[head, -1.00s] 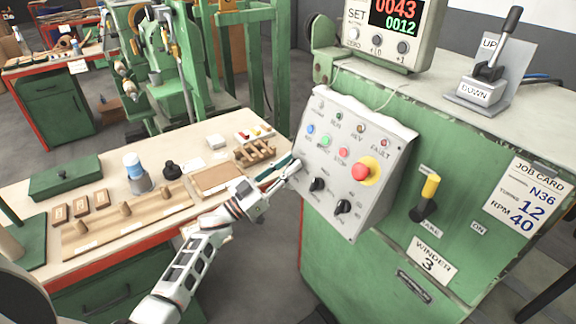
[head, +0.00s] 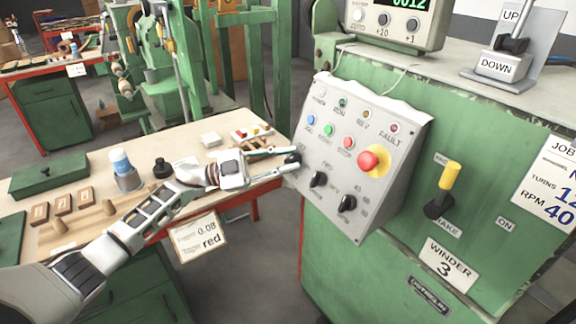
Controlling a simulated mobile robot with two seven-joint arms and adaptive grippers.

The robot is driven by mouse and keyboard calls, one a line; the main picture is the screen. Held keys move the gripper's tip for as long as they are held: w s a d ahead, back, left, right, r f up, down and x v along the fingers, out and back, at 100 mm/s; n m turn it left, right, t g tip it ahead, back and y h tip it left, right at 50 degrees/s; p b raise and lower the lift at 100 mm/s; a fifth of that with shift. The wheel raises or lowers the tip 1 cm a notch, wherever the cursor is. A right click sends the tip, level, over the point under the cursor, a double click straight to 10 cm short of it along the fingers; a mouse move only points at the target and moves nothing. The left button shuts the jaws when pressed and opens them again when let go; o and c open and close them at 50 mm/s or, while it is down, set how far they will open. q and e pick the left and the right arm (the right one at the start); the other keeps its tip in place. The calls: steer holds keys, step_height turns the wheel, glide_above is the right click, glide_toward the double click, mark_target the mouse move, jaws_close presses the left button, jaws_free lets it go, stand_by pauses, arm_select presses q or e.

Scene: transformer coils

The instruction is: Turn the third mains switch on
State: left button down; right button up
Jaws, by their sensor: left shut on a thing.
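The third winder is the green machine with the plate "WINDER 3" (head: 443,261). Its grey control panel (head: 335,228) faces me at an angle. A dark switch knob (head: 292,158) sits at the panel's left side, partly hidden by fingers. My left gripper (head: 288,160) reaches in from the left, its fingers at this knob and shut on it. The knob's exact setting and any marks around it are too small or hidden to read. My right gripper is not in view.
The panel carries a red stop button (head: 369,161), two black selectors (head: 347,203) and several small lamps. A yellow-handled brake lever (head: 449,176) stands to the right.

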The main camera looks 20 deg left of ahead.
arm_select(q)
steer(key=shift+f+m+g+y+b, duration=0.2)
steer(key=shift+m+g+b, duration=0.1)
steer(key=shift+m+g, duration=0.25)
steer(key=shift+f+m+g+y+b, duration=0.15)
steer(key=shift+m+g+b, duration=0.15)
steer(key=shift+m+g, duration=0.25)
steer(key=m+g+y+b, duration=0.1)
steer(key=m+g+b, duration=0.1)
steer(key=m, duration=0.2)
steer(key=shift+r, duration=0.1)
steer(key=shift+r+m+g+y, duration=0.1)
steer(key=shift+m+g+y, duration=0.5)
steer(key=shift+m, duration=0.3)
steer(key=shift+m+g+y+b, duration=0.3)
steer(key=shift+m+y+b, duration=0.2)
steer(key=shift+m, duration=0.4)
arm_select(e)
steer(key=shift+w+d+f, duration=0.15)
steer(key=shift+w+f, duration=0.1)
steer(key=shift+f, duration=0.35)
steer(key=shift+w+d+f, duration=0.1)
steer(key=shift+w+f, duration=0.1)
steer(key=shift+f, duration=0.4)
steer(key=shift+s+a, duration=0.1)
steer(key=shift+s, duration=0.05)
